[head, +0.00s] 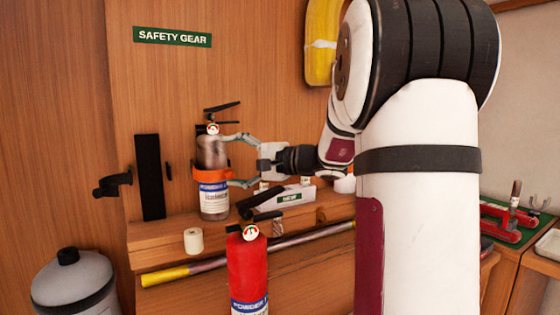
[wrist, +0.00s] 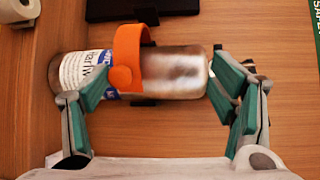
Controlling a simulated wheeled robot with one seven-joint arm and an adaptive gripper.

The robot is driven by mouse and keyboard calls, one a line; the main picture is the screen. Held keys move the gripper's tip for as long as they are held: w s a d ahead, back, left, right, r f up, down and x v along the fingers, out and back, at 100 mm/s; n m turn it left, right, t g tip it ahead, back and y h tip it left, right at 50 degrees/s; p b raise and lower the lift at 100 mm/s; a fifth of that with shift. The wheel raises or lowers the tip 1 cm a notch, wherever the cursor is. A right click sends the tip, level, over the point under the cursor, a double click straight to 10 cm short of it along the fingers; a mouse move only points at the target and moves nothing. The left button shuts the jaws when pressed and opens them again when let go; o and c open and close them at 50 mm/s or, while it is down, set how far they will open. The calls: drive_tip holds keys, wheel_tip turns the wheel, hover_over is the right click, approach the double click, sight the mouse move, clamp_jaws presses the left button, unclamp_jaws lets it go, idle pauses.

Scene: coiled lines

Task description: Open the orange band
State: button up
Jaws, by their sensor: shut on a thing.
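The orange band (wrist: 127,45) wraps across the front of a silver fire extinguisher (wrist: 180,74) in the wrist view, with a round orange stud on it. I cannot tell whether the band's end is fastened. In the head view the band (head: 211,175) sits around the upright extinguisher (head: 213,200), above its blue and white label. My gripper (head: 240,160) reaches in from the right. In the wrist view my gripper (wrist: 165,88) has one finger by the label beside the band and the other at the extinguisher's top end. It is shut on the extinguisher; exact contact is unclear.
A red extinguisher (head: 247,270) stands in front. A white roll (head: 193,241) and a white box-like thing (head: 290,197) are near the shelf (head: 160,238). A black wall bracket (head: 150,178) is at left. A yellow coiled line (head: 322,40) hangs above. A grey tank (head: 73,285) stands lower left.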

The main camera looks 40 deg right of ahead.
drive_tip(key=shift+s+d+r, duration=0.35)
drive_tip(key=shift+s+r, duration=0.15)
drive_tip(key=shift+r, duration=0.05)
drive_tip(key=shift+s+d+r, duration=0.3)
drive_tip(key=shift+s+r, duration=0.2)
drive_tip(key=shift+r, duration=0.05)
drive_tip(key=shift+c, duration=1.2)
drive_tip(key=shift+s+d+r, duration=0.1)
drive_tip(key=shift+s+r, duration=0.1)
drive_tip(key=shift+s, duration=0.3)
drive_tip(key=shift+s+d+r, duration=0.1)
drive_tip(key=shift+s+r, duration=0.1)
drive_tip(key=shift+s, duration=0.25)
drive_tip(key=shift+c, duration=1.1)
drive_tip(key=f+v, duration=0.2)
drive_tip(key=v, duration=0.8)
drive_tip(key=shift+s+a, duration=0.3)
drive_tip(key=shift+s, duration=0.05)
